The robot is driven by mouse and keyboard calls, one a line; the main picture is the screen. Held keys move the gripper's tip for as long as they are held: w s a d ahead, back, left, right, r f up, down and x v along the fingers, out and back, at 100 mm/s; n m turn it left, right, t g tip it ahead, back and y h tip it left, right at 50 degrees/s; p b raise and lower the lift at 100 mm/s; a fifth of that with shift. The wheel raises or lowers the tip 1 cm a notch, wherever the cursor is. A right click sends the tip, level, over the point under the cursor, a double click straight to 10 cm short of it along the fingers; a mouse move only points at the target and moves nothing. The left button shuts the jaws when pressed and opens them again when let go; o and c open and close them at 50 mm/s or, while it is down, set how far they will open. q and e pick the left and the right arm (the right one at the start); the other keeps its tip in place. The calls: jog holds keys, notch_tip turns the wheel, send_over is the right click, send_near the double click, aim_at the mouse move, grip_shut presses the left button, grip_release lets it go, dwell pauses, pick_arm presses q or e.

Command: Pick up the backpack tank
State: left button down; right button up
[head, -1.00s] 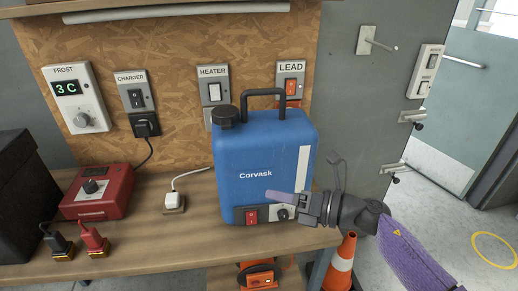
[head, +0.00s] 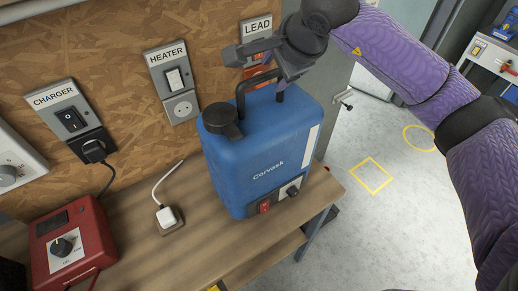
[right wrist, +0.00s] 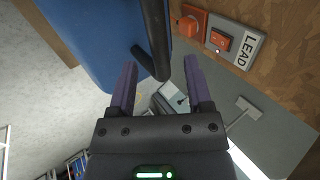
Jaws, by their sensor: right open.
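The backpack tank (head: 262,150) is a blue "Corvask" container standing upright on the wooden bench, with a black cap and a black top handle (head: 241,98). Its front has a red switch and a dial. My right gripper (head: 264,62) is open above the tank at its handle and partly hides it. In the right wrist view, the black handle (right wrist: 154,40) reaches down between the two purple fingers of the gripper (right wrist: 160,75). I cannot tell how deep it sits between them. The blue tank (right wrist: 88,35) fills the upper left there. My left gripper is not in view.
A board behind carries the CHARGER (head: 71,121), HEATER (head: 177,80) and LEAD (head: 256,27) switches, close behind the tank. A white plug (head: 167,217) and a red box (head: 70,245) are left on the bench (head: 150,265). Open floor lies to the right.

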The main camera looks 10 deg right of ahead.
jog(key=x, duration=0.4)
jog(key=shift+w, duration=0.15)
jog(key=shift+a, duration=0.1)
grip_shut()
dwell(0.6)
dwell(0.4)
jog(key=shift+r, duration=0.1)
